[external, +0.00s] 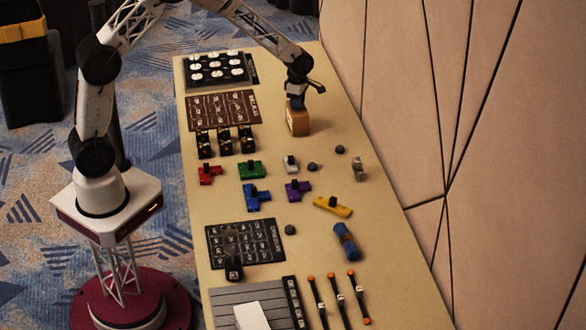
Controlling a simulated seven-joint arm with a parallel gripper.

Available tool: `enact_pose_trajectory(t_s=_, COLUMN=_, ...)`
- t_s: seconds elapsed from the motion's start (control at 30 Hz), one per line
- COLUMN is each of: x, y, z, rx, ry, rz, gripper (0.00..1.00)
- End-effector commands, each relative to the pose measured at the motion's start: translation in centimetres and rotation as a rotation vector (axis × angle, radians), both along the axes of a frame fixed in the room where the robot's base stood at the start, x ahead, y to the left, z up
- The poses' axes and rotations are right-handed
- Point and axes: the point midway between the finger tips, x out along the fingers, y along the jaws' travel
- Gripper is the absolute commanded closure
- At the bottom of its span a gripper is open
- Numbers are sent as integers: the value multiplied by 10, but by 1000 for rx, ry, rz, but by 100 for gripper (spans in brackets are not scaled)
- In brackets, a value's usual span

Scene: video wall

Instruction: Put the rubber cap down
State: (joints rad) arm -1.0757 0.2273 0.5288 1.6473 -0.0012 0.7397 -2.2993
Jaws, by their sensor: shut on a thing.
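My gripper (296,101) is at the far end of the table, pointing down just over a tan wooden block (298,122). It is shut on a small dark thing, taken to be the rubber cap, which is hard to tell apart from the dark fingers. I cannot tell whether the held cap touches the block. Small dark round pieces that look like similar caps lie on the table: one right of the block (340,149), one nearer the middle (312,166) and one beside the lower dark panel (290,229).
Red (208,176), green (250,170), blue (255,202), purple (297,192) and yellow (333,207) pieces occupy the table's middle. A blue cylinder (345,241) lies nearer. Dark panels line the left edge. A panelled wall (400,100) runs along the right. Bare tabletop surrounds the block's right side.

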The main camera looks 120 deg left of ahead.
Motion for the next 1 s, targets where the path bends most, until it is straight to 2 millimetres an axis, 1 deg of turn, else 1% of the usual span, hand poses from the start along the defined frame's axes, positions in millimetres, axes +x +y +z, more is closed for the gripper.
enact_pose_trajectory(t_s=0.4, x=0, y=0, z=-3, rx=0, ry=0, rz=0, gripper=88)
enact_pose_trajectory(t_s=0.43, x=0, y=0, z=-3, rx=0, ry=0, rz=0, gripper=63)
enact_pose_trajectory(t_s=0.57, x=0, y=0, z=-2, rx=0, ry=0, rz=0, gripper=43)
enact_pose_trajectory(t_s=0.6, x=0, y=0, z=-2, rx=0, ry=0, rz=0, gripper=41)
enact_pose_trajectory(t_s=0.87, x=0, y=0, z=-2, rx=0, ry=0, rz=0, gripper=41)
enact_pose_trajectory(t_s=1.0, x=0, y=0, z=1, rx=1, ry=-1, rz=0, gripper=41)
